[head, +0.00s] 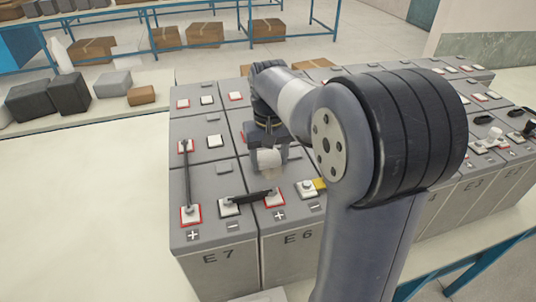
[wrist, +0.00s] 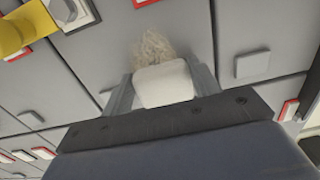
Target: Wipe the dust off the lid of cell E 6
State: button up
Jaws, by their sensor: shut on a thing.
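The grey cell E 6 (head: 298,238) stands in the front row, right of cell E 7. My gripper (head: 268,160) is over the far part of its lid and is shut on a white pad (head: 270,162). In the wrist view the pad (wrist: 164,84) sits between both fingers of my gripper (wrist: 163,90). A beige, speckled patch that looks like dust (wrist: 155,48) shows on the grey lid just beyond the pad. I cannot tell whether the pad touches the lid. My arm hides part of the cells to the right.
A black link (head: 245,198) joins terminals of E 7 and E 6. Another dark bar (head: 187,175) runs along E 7. A yellow piece (head: 320,184) is by E 6's right terminal; it also shows in the wrist view (wrist: 18,32).

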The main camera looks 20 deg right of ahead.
aim_at(264, 151)
jog(key=shift+s+f+b, duration=0.15)
jog(key=shift+s+b, duration=0.15)
jog(key=shift+s, duration=1.35)
jog(key=shift+s+f+b, duration=0.15)
jog(key=shift+s+b, duration=0.15)
jog(key=shift+s, duration=1.35)
jog(key=shift+a, duration=0.15)
jog(key=shift+w+a+r+p, duration=0.15)
jog(key=shift+w+r+p, duration=0.05)
jog(key=shift+w+p, duration=0.8)
jog(key=shift+w, duration=3.95)
jog(key=shift+s, duration=0.1)
